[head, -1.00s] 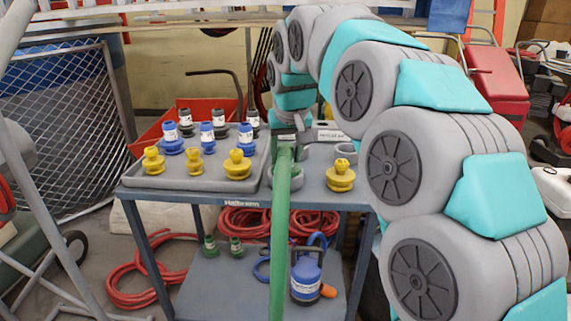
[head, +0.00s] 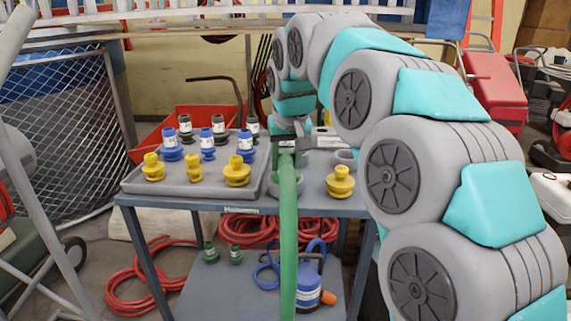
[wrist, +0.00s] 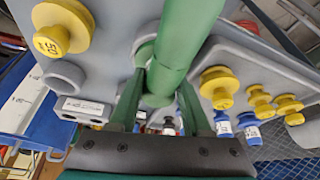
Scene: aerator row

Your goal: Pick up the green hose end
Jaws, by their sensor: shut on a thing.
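The green hose (head: 288,235) hangs as a thick upright length in front of the trolley in the head view. Its upper end is at my gripper (head: 287,143), over the right part of the trolley top. In the wrist view the hose (wrist: 185,45) runs from the top edge down between the two dark green fingers of my gripper (wrist: 160,100). My gripper is shut on the hose near its end. A grey ring holder (wrist: 144,53) is close behind the hose; whether the end touches it I cannot tell.
A grey tray (head: 205,187) with several yellow, blue and black fittings covers the left of the trolley top. A yellow fitting (head: 340,184) stands right of the hose. Below are a blue container (head: 309,284) and red hose coils (head: 250,230). A mesh panel (head: 55,140) stands left.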

